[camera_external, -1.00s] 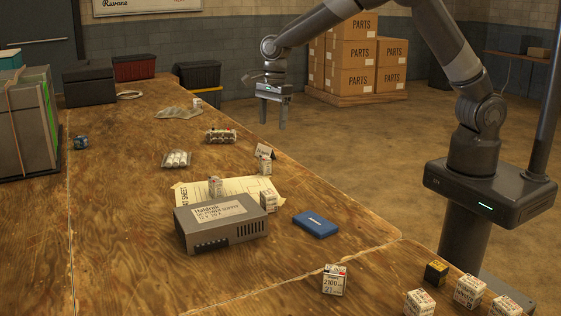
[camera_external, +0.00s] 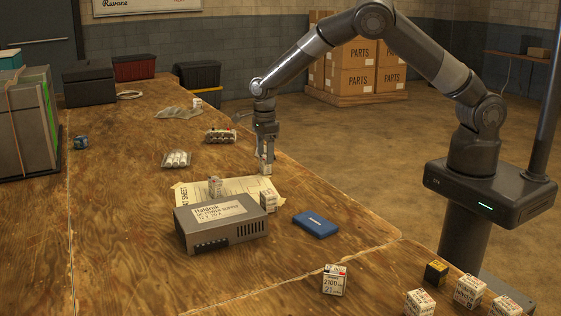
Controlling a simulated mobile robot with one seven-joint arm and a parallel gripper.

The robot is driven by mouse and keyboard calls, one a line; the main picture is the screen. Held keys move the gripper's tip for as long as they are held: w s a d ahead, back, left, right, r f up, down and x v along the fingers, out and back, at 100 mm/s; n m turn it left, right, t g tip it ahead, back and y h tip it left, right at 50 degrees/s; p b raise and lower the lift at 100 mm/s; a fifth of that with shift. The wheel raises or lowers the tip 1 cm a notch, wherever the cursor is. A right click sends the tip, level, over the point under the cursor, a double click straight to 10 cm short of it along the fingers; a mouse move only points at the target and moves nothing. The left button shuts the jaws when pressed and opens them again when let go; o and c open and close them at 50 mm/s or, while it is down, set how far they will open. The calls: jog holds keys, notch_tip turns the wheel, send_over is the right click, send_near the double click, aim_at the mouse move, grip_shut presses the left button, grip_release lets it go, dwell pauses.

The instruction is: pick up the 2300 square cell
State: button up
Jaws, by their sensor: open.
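My gripper (camera_external: 267,153) points straight down over the far side of the paper sheet, with its jaws open. A small white square cell (camera_external: 266,167) stands upright between or just below the fingertips. Its label is too small to read, so I cannot tell if it is the 2300 cell. A cell near the front (camera_external: 334,281) has a label that looks like 2100. The small card by the far cell is hidden by my gripper.
A grey power supply box (camera_external: 220,224) covers part of the sheet (camera_external: 242,187). A blue flat case (camera_external: 315,224) lies to its right. Several cells stand at the front right, with a black-and-yellow one (camera_external: 436,272). A battery pack (camera_external: 219,136) and white cylinders (camera_external: 176,159) lie farther back.

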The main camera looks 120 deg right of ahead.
aim_at(265, 157)
notch_tip(265, 157, down, 4)
jog(key=shift+a+f, duration=0.1)
jog(key=shift+f, duration=0.05)
jog(key=shift+w, duration=0.1)
jog(key=c, duration=1.1)
jog(key=shift+c, duration=0.2)
